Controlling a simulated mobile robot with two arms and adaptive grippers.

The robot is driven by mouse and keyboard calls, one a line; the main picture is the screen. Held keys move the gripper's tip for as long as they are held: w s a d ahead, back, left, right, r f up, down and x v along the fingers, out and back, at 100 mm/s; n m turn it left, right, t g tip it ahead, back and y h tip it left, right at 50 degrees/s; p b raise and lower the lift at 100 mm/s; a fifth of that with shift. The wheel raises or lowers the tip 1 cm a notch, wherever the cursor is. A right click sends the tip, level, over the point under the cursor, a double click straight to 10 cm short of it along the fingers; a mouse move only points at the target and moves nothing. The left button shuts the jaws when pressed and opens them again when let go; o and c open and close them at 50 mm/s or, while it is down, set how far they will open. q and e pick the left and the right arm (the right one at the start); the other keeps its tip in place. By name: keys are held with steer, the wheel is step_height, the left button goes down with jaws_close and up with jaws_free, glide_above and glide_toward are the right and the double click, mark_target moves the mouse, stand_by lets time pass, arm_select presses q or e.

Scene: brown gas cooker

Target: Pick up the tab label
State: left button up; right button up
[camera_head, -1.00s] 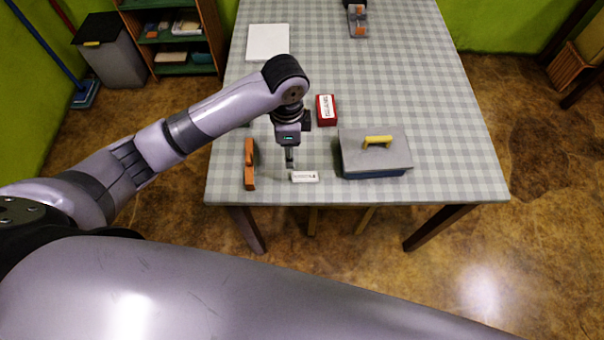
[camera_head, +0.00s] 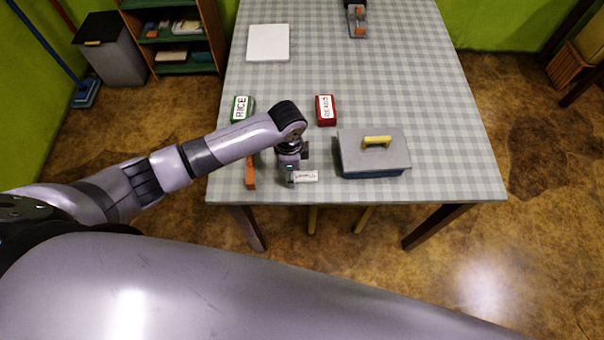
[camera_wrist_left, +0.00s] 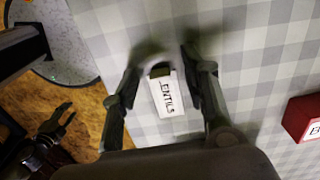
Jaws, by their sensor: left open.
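The tab label (camera_head: 306,176) is a small white piece with dark lettering near the front edge of the checked table. In the left wrist view the tab label (camera_wrist_left: 171,98) reads "LENTILS" and has a dark end. My left gripper (camera_head: 291,180) is low at the label's left end. In the left wrist view its two fingers (camera_wrist_left: 174,50) are apart, one to each side of the label's dark end, with blurred tips. I cannot tell whether they touch it. My right gripper (camera_wrist_left: 64,115) shows small over the floor in the left wrist view, its fingers apart.
A grey toolbox (camera_head: 358,160) with a yellow handle stands right of the label. An orange-handled tool (camera_head: 250,178) lies to the left, partly behind my arm. A red tin (camera_head: 325,112) and green RICE tin (camera_head: 241,110) stand farther back. A white board (camera_head: 268,43) lies behind them.

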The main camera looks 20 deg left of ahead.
arm_select(q)
steer(key=shift+c, duration=0.2)
steer(key=c, duration=0.8)
